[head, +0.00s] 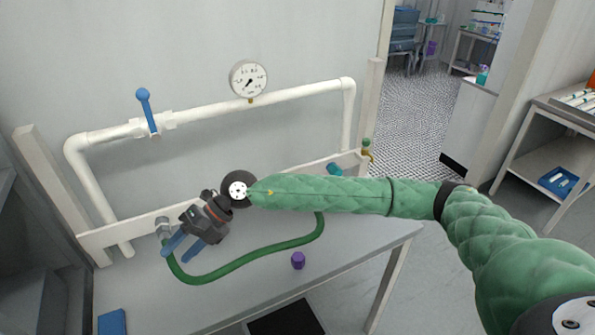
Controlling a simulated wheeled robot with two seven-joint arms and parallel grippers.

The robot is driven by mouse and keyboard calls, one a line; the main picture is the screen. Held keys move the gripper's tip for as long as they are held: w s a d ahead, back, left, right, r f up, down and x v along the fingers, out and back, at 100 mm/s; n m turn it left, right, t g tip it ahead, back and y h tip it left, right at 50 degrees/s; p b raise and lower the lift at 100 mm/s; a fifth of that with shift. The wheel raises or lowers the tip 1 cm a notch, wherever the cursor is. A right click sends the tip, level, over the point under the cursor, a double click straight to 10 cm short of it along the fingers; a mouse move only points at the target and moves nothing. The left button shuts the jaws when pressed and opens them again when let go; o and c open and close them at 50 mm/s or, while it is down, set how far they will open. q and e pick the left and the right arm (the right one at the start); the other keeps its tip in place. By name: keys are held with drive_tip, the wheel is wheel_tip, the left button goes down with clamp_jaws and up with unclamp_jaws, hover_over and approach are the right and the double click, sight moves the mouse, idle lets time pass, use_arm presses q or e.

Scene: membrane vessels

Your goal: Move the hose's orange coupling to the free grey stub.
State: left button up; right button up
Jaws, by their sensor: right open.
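The green hose (247,259) lies in a curve on the bench. Its left end rises to a grey fitting (162,225) on the white rail; I cannot tell how they join. Its right end goes up behind my green right arm. I cannot make out the orange coupling; the arm or gripper may hide it. A second grey stub cannot be made out either. My right gripper (184,248) is open, its blue fingers pointing down-left over the bench, close to the hose's left end. Nothing shows held between the fingers. My left gripper is out of view.
A white pipe (290,95) with a blue-handled valve (146,108) and a gauge (249,79) runs above the bench. A brass tap (367,151) and a teal piece (335,169) are at the rail's right. A purple piece (298,260) stands on the bench (345,255).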

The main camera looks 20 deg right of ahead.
drive_tip(key=w+d+f+t+h, duration=0.1)
drive_tip(key=w+d+f+h, duration=0.2)
drive_tip(key=d, duration=0.4)
drive_tip(key=w+d+h, duration=0.4)
drive_tip(key=d, duration=0.2)
drive_tip(key=w+d+r+m+t+h, duration=0.1)
drive_tip(key=w+d+r+h, duration=0.15)
drive_tip(key=d, duration=0.45)
drive_tip(key=w+d+r+m+h, duration=0.1)
drive_tip(key=w+d+h, duration=0.15)
drive_tip(key=d, duration=0.45)
drive_tip(key=w+d+r+m+t+h, duration=0.1)
drive_tip(key=w+d+h, duration=0.15)
drive_tip(key=d, duration=0.45)
drive_tip(key=p+x, duration=0.3)
drive_tip(key=x, duration=0.3)
drive_tip(key=shift+d, duration=0.2)
use_arm(q)
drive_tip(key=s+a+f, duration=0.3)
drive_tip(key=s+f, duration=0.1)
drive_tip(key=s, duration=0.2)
drive_tip(key=shift+p, duration=0.4)
use_arm(e)
drive_tip(key=shift+x, duration=0.8)
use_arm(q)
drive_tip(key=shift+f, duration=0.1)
use_arm(e)
clamp_jaws()
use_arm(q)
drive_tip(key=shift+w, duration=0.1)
